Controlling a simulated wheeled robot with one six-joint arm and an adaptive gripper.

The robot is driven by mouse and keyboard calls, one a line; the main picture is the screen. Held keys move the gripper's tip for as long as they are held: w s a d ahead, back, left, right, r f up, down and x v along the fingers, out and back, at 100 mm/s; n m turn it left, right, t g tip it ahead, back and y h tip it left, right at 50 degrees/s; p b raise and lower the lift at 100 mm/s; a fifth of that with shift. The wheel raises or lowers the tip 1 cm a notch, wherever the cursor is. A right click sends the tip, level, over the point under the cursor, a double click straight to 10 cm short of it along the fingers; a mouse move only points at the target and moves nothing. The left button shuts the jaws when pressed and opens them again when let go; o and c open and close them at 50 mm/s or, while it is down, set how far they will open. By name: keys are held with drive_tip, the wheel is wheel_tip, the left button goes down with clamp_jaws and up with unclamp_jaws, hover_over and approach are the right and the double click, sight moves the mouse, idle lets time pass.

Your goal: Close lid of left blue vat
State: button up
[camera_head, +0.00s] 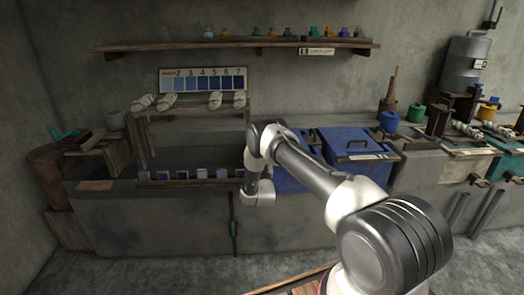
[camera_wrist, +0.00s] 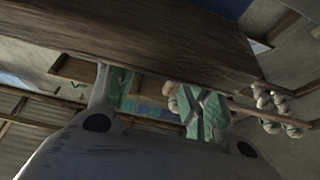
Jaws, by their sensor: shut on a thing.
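Two blue vats sit in the grey bench in the head view. The right vat's blue lid (camera_head: 340,135) lies flat and shut, with a dark handle on top. The left blue vat (camera_head: 290,180) is mostly hidden behind my arm; its lid's angle cannot be made out. My gripper is hidden in the head view, beyond my wrist. In the wrist view my gripper (camera_wrist: 160,102) has its two green-padded fingers apart, reaching up to a brown wooden bar (camera_wrist: 150,35) that crosses close in front. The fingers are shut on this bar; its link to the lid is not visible.
A wooden rack (camera_head: 190,112) with pale skeins stands left of my arm, under a numbered blue colour chart (camera_head: 203,80). A long shelf (camera_head: 240,46) with small jars hangs above. A blue pot (camera_head: 389,121) and a green pot (camera_head: 416,112) stand right of the vats.

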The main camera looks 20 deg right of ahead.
drive_tip(key=shift+s+f, duration=0.1)
drive_tip(key=o, duration=1.5)
drive_tip(key=shift+c, duration=0.2)
drive_tip(key=shift+s+a, duration=0.1)
drive_tip(key=v, duration=1.1)
drive_tip(key=shift+s, duration=0.35)
drive_tip(key=shift+a+f, duration=0.1)
drive_tip(key=shift+a, duration=0.05)
